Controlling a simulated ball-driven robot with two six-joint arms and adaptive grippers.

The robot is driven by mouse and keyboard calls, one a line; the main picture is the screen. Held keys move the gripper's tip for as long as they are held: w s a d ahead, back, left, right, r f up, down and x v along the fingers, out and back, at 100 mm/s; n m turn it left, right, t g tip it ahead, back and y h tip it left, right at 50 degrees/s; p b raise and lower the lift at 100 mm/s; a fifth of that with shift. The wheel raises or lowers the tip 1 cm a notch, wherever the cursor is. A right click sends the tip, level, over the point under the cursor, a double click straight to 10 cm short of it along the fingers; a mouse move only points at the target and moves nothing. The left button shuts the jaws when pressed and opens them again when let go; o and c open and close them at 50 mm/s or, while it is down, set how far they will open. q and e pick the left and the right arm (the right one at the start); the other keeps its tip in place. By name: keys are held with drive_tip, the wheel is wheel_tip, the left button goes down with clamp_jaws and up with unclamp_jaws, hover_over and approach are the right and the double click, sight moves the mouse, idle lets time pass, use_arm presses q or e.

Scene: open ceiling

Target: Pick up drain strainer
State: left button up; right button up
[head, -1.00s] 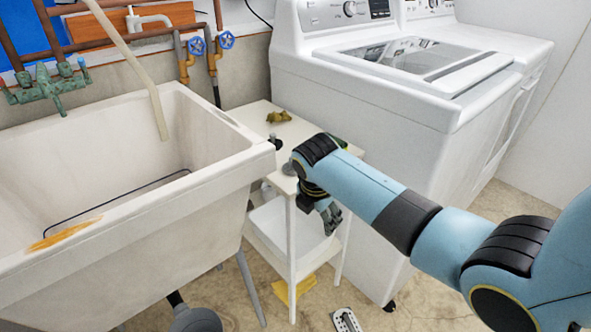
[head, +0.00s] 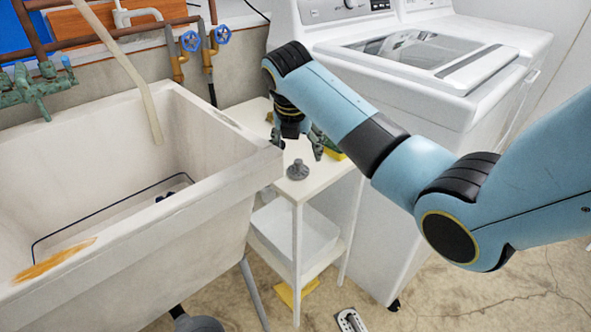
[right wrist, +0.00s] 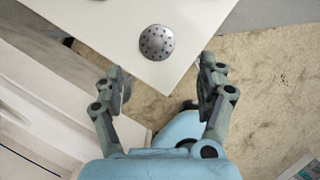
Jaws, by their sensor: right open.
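The drain strainer (head: 298,170) is a small grey metal piece on the near end of the white side table (head: 320,178). In the right wrist view the strainer (right wrist: 156,42) shows as a round dome with small holes, close to a table corner. My right gripper (head: 297,142) hangs over the table in the head view, behind the strainer and apart from it. In the right wrist view my right gripper (right wrist: 160,85) is open and empty, and the strainer lies beyond its fingertips, roughly centred between them. My left gripper is not in view.
A large utility sink (head: 215,190) stands directly left of the table. The white washing machine (head: 440,110) stands to the right and behind. A yellow-green item (head: 334,153) lies on the table, partly hidden by my arm. The table's lower shelf holds a white bin (head: 290,235).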

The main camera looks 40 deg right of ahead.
sight(298, 162)
drive_tip(key=x, duration=0.2)
drive_tip(key=shift+f, duration=0.3)
drive_tip(key=shift+w+d+f+b, duration=0.15)
drive_tip(key=shift+w+f+b, duration=0.05)
drive_tip(key=shift+f+b, duration=0.1)
drive_tip(key=x, duration=0.2)
drive_tip(key=b+x, duration=0.1)
drive_tip(key=x, duration=0.1)
drive_tip(key=shift+w+f, duration=0.25)
drive_tip(key=shift+w, duration=0.05)
drive_tip(key=shift+f, duration=0.2)
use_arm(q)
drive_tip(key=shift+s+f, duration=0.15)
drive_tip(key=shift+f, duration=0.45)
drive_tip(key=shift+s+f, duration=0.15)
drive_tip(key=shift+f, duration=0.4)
use_arm(e)
drive_tip(key=shift+c, duration=0.4)
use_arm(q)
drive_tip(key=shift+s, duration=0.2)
use_arm(e)
drive_tip(key=c, duration=0.9)
